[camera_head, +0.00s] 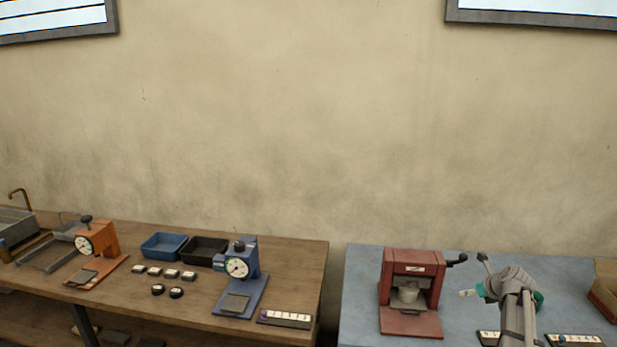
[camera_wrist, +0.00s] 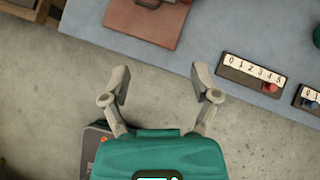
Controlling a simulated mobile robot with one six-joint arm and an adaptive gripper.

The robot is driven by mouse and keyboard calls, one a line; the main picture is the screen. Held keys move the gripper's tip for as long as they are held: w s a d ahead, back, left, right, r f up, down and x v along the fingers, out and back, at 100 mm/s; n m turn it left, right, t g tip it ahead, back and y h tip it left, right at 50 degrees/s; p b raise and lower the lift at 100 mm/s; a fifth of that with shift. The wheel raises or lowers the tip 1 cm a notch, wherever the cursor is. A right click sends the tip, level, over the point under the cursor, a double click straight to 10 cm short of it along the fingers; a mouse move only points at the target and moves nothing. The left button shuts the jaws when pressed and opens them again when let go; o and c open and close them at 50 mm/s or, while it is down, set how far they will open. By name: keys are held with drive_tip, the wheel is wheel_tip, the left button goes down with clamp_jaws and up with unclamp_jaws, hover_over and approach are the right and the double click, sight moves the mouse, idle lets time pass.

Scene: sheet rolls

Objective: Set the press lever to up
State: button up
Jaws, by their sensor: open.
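The red press (camera_head: 411,262) stands on the blue-grey table right of centre in the head view. Its lever (camera_head: 457,260) is a short arm with a black knob on the press's right side, sticking out sideways and roughly level. The lever does not show in the wrist view, where only the red base (camera_wrist: 150,18) of the press is seen at the top. My gripper (camera_wrist: 160,76) is open with nothing between its fingers. In the head view my arm is to the right of the press, apart from the lever.
The blue-grey table (camera_head: 362,285) has number strips (camera_wrist: 252,75) near its front edge and a cardboard box (camera_head: 604,288) at far right. A wooden table (camera_head: 150,300) on the left holds an orange device (camera_head: 103,240), a blue device (camera_head: 250,265) and trays. A gap separates the tables.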

drive_tip(key=s+a+f+n+g+b, duration=0.15)
drive_tip(key=s+a+n, duration=0.25)
drive_tip(key=a+n, duration=0.5)
drive_tip(key=s+a+f+n+g, duration=0.35)
drive_tip(key=a+n, duration=0.35)
drive_tip(key=a, duration=0.4)
drive_tip(key=s+a+f+n+g+h+b, duration=0.1)
drive_tip(key=s+a+f+n+g+h, duration=0.1)
drive_tip(key=s+a+n, duration=1.2)
drive_tip(key=s+n+g, duration=0.1)
drive_tip(key=n, duration=0.2)
drive_tip(key=shift+s+f, duration=0.2)
drive_tip(key=shift+f, duration=0.15)
idle(0.4)
